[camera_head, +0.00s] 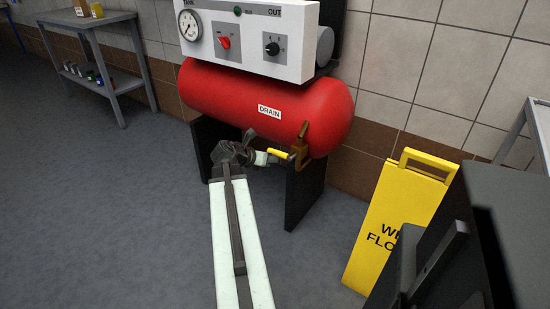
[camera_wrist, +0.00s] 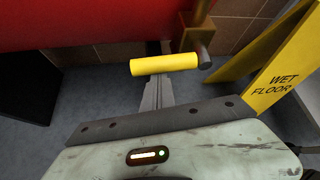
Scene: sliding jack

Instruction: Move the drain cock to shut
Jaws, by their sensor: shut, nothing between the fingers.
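The drain cock is a brass valve (camera_head: 300,147) under the right end of the red tank, below a white DRAIN label (camera_head: 270,111). Its yellow lever (camera_head: 279,153) points left and lies about level. In the wrist view the lever (camera_wrist: 165,64) runs left from a dark pivot beside the brass body (camera_wrist: 194,38). My gripper (camera_head: 265,157) is at the lever's left end. In the wrist view its fingers (camera_wrist: 156,93) are together and empty, reaching up to the lever's near side. The lever seems to cover the fingertips, so I cannot tell whether they touch it.
The red tank (camera_head: 235,95) stands on dark legs under a white panel (camera_head: 255,40) with a gauge and knobs. A yellow wet floor sign (camera_head: 400,215) stands to the right, near a dark box-like shape. A grey shelf table (camera_head: 95,50) is at back left. The left floor is clear.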

